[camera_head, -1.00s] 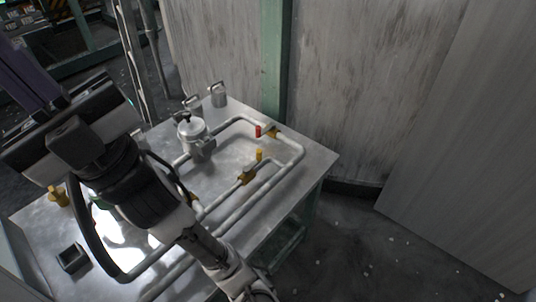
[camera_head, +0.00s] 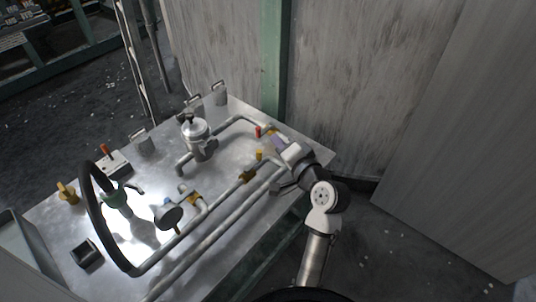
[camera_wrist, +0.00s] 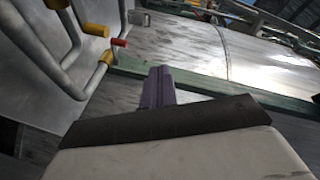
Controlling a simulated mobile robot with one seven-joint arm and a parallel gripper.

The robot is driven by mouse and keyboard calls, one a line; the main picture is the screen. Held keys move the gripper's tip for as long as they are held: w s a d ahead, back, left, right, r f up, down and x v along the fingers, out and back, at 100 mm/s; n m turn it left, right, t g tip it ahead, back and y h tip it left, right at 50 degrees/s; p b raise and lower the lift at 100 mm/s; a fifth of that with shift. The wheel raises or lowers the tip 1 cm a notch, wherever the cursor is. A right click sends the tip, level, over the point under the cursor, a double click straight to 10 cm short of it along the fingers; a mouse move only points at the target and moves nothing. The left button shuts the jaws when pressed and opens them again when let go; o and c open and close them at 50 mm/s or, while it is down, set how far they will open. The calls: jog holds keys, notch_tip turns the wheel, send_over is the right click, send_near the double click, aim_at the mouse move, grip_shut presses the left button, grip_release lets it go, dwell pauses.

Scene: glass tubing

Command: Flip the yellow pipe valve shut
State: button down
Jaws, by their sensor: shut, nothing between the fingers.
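A yellow-handled valve (camera_head: 259,154) sits on a pipe in the right half of the metal table, its short handle pointing up from a yellow body. In the wrist view its handle (camera_wrist: 96,29) is at upper left. Beyond it, a red-handled valve (camera_head: 258,131) with a yellow body is on the pipe at the back; its red handle also shows in the wrist view (camera_wrist: 120,42). My gripper (camera_head: 277,141) is shut and empty, just right of both valves, over the pipe corner. Its purple fingers (camera_wrist: 158,88) appear apart from both handles.
The metal table (camera_head: 225,262) carries bent pipes, a silver canister (camera_head: 196,128), a round gauge (camera_head: 168,215), a black hose (camera_head: 88,215) and other yellow fittings (camera_head: 67,192). A grey wall (camera_head: 370,80) stands close behind the table. Open floor lies to the right.

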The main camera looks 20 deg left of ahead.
aim_at(261, 156)
jog(key=s+d+f+m+g, duration=0.3)
jog(key=s+d+f, duration=0.2)
jog(key=d+f, duration=0.3)
jog(key=shift+p, duration=0.35)
jog(key=shift+a, duration=0.1)
jog(key=p+x, duration=0.1)
jog(key=x, duration=0.8)
jog(key=r+p+x, duration=0.1)
jog(key=x, duration=0.3)
jog(key=shift+w+a+f+p, duration=0.15)
jog(key=shift+w+a+p, duration=0.15)
jog(key=shift+a, duration=0.1)
jog(key=shift+w+n+g, duration=0.1)
jog(key=shift+n+g, duration=0.2)
jog(key=shift+g, duration=0.1)
